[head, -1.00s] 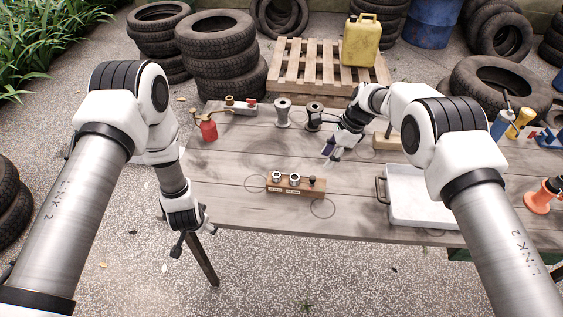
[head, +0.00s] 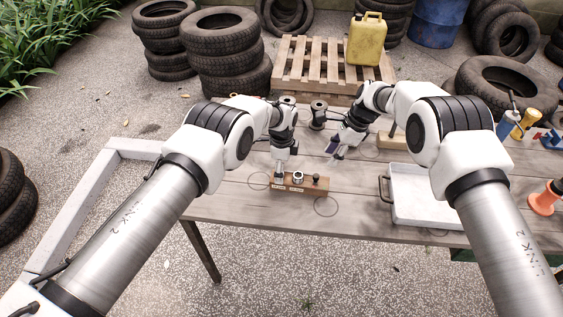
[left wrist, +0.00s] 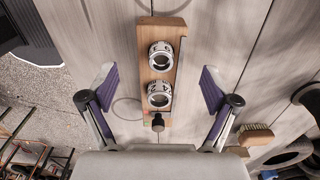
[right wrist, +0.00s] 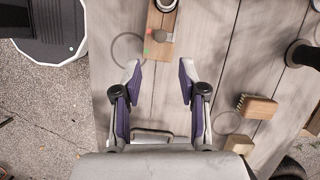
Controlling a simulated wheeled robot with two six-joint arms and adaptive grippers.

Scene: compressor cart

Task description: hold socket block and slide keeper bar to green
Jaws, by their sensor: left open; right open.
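The socket block (head: 305,190) is a wooden block on the table with two metal rings and a dark knob (head: 316,180). In the left wrist view the block (left wrist: 172,22) runs lengthwise between the fingers of my left gripper (left wrist: 158,78), which is open and apart from it. In the head view my left gripper (head: 281,168) is over the block's left end. My right gripper (head: 335,155) is open behind and right of the block. I cannot clearly make out the keeper bar.
A white tray (head: 425,213) with a dark handle stands right of the block. A wooden brush (right wrist: 258,107) lies to the right in the right wrist view. A dark spool (head: 318,112) stands behind. The table in front of the block is clear.

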